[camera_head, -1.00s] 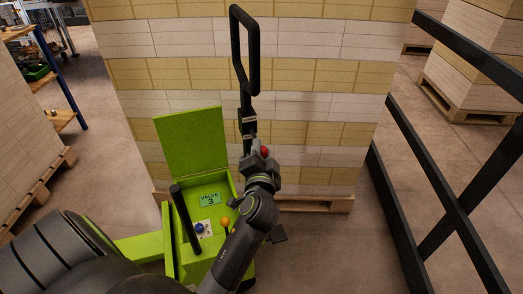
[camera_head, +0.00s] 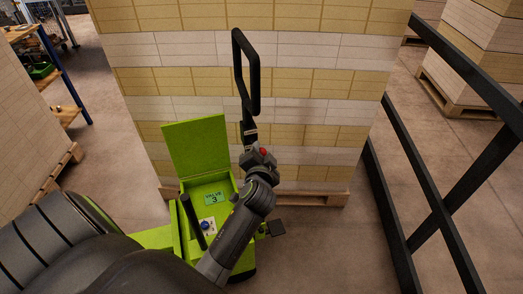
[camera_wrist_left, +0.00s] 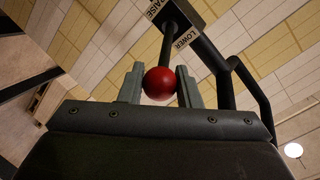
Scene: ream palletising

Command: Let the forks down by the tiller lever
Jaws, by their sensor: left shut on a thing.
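The tiller (camera_head: 253,85) of the green pallet truck (camera_head: 205,183) stands upright with a black loop handle. The lever's red ball knob (camera_head: 263,151) sits at the end of a short dark rod. In the left wrist view the red knob (camera_wrist_left: 160,83) lies between the fingers of my left gripper (camera_wrist_left: 161,88), which is shut on it. Above it, labels read RAISE (camera_wrist_left: 155,9) and LOWER (camera_wrist_left: 185,38), beside the lever rod. In the head view my left gripper (camera_head: 261,158) is at the tiller, below the loop. My right gripper is not in view.
A tall stack of reams (camera_head: 300,95) on a wooden pallet (camera_head: 310,198) stands right behind the tiller. A black railing (camera_head: 420,180) runs along the right. Another stack (camera_head: 30,130) is at the left.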

